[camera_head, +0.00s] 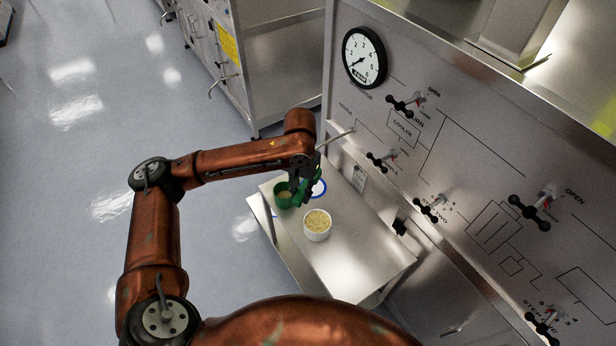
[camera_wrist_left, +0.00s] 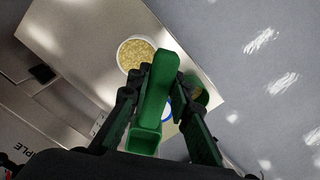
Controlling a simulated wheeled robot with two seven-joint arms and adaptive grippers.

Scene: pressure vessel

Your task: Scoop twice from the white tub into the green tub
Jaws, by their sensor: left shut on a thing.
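The white tub (camera_head: 317,236) stands upright on the steel shelf and holds pale yellow grains. It also shows in the left wrist view (camera_wrist_left: 122,57). The green tub (camera_head: 287,203) stands just behind and left of it, with some pale contents visible; in the left wrist view it is partly hidden behind a finger. My left gripper (camera_head: 304,191) is beside the green tub, at its right. In the left wrist view its fingers are shut on a green scoop (camera_wrist_left: 156,88). The scoop's contents cannot be made out. My right gripper is not in view.
The steel shelf (camera_head: 350,262) has bare room in front and right of the white tub. A blue ring (camera_head: 319,188) is marked on it beside the gripper. A vertical panel (camera_head: 440,150) with a gauge (camera_head: 364,56) and several black valve handles rises along the right.

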